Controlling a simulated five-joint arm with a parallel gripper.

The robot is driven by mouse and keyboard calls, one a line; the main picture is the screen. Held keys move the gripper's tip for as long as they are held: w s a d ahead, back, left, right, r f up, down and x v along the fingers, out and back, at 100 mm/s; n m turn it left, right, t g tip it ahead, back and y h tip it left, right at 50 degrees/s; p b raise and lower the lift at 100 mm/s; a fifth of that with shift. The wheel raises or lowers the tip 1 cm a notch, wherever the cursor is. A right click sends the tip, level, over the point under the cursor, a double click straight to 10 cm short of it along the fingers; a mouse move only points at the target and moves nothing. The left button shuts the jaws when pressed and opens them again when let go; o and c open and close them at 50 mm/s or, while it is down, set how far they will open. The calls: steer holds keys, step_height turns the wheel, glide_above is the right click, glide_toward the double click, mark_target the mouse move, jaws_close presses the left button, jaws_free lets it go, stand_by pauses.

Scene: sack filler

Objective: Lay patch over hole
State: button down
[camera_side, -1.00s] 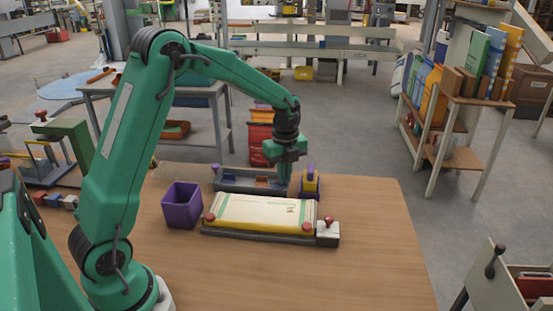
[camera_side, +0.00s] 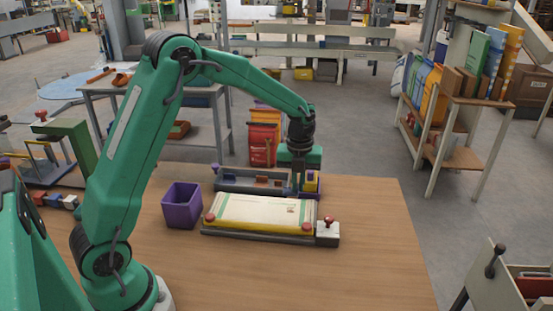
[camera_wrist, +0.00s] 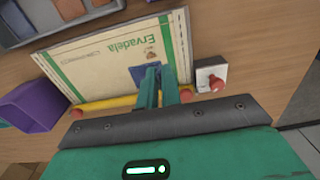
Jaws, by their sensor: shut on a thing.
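The pale sack with green stripes (camera_side: 255,208) lies flat on a dark board (camera_side: 250,236), a yellow bar along its near edge. It also shows in the wrist view (camera_wrist: 95,62) with green lettering. A small brown mark (camera_wrist: 150,54), perhaps the hole, shows near the lettering. My gripper (camera_wrist: 151,78) is shut on a blue patch (camera_wrist: 138,76), which appears in front of the sack near the yellow bar in the wrist view. In the side view my gripper (camera_side: 298,187) is at the sack's far right corner; the patch is not clear there.
A purple bin (camera_side: 182,206) stands left of the sack. A grey block with a red knob (camera_side: 327,234) sits at the board's right end. The near tabletop is clear.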

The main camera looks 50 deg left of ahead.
mark_target(297, 211)
steer(key=shift+f, duration=0.15)
steer(key=shift+f, duration=2.65)
steer(key=shift+f, duration=0.55)
steer(key=c, duration=1.5)
jaws_free()
steer(key=shift+r, duration=0.1)
